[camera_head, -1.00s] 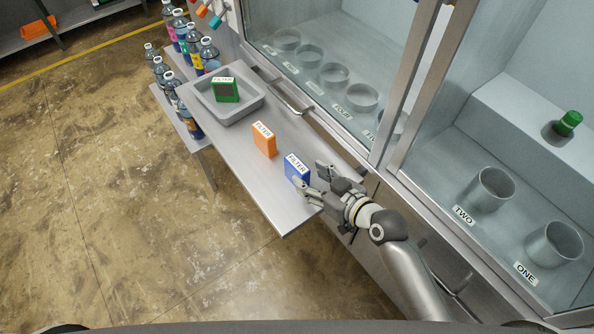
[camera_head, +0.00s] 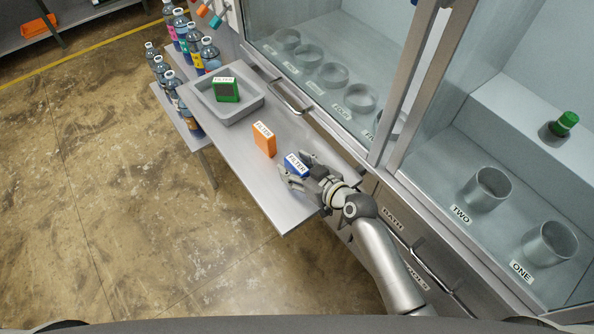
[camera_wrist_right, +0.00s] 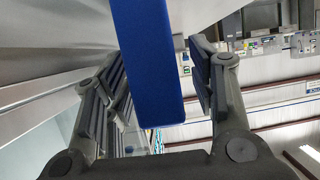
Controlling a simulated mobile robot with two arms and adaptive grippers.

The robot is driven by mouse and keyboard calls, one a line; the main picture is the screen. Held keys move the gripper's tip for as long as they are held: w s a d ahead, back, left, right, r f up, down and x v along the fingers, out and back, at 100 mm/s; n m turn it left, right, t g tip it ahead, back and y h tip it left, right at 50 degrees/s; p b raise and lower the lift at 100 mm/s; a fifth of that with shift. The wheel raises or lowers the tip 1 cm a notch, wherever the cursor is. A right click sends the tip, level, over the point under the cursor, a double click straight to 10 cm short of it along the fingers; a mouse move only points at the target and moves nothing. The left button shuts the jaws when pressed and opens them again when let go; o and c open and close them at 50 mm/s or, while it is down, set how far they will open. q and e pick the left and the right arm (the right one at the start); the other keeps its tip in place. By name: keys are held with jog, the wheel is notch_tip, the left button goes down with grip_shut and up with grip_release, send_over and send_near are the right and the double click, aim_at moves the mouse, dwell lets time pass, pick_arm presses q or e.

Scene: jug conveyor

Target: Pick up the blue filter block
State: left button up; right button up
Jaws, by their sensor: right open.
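The blue filter block (camera_head: 296,164) stands on the metal shelf (camera_head: 281,212), with a white FILTER label on its top. My right gripper (camera_head: 298,169) is open around the block, one finger on each side of it. In the right wrist view the blue block (camera_wrist_right: 148,60) stands between the open fingers (camera_wrist_right: 160,95). A gap shows between the block and the right-hand finger; whether the left-hand fingers touch it I cannot tell. My left gripper is not in view.
An orange filter block (camera_head: 264,140) stands close by on the shelf. A green filter block (camera_head: 226,90) is in a grey tray (camera_head: 254,103) farther back. Several bottles (camera_head: 171,88) stand at the left. A glass-fronted cabinet (camera_head: 375,40) borders the shelf's right side.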

jog(key=shift+c, duration=0.4)
jog(key=c, duration=0.9)
jog(key=shift+c, duration=0.7)
jog(key=shift+r, duration=0.15)
